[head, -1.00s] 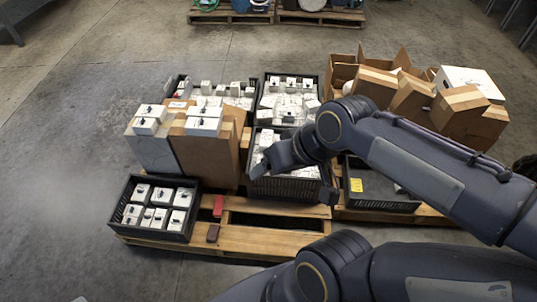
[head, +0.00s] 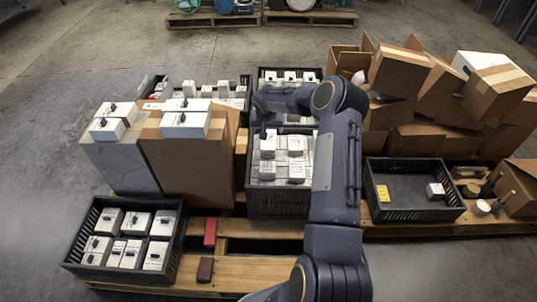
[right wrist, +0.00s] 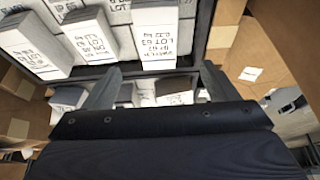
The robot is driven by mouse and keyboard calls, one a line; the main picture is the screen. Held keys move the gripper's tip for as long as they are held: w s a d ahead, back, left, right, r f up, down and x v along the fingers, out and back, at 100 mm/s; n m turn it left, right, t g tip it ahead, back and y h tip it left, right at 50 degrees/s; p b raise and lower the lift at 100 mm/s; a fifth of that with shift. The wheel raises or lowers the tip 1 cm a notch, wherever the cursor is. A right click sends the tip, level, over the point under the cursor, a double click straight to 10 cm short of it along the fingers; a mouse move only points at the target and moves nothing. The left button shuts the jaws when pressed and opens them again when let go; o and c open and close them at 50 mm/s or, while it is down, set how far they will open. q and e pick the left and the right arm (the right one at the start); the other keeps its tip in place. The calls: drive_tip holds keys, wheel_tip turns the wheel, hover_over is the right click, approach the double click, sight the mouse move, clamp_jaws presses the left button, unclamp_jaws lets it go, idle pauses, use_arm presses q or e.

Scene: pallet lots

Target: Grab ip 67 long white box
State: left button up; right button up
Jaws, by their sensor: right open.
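Several white boxes with printed labels stand in a black crate in the right wrist view. My left gripper is not in view.
A crate of white boxes (head: 250,206) stands on the pallet under my right arm. A small crate (head: 174,262) with several white boxes is at the front left. A mostly empty crate (head: 398,208) is at the right. Brown cartons (head: 400,70) are piled behind it.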

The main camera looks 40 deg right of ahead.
sight(268, 140)
drive_tip(key=b+x, duration=0.1)
drive_tip(key=x, duration=0.2)
drive_tip(key=b+x, duration=0.1)
drive_tip(key=x, duration=0.3)
drive_tip(key=b+x, duration=0.1)
drive_tip(key=x, duration=0.2)
drive_tip(key=shift+s+f, duration=0.25)
drive_tip(key=shift+f, duration=0.05)
drive_tip(key=shift+w+f, duration=0.1)
drive_tip(key=shift+f, duration=0.05)
drive_tip(key=shift+f+b, duration=0.3)
drive_tip(key=shift+b, duration=0.3)
drive_tip(key=shift+c, duration=0.3)
drive_tip(key=shift+r, duration=0.1)
drive_tip(key=c, duration=1.2)
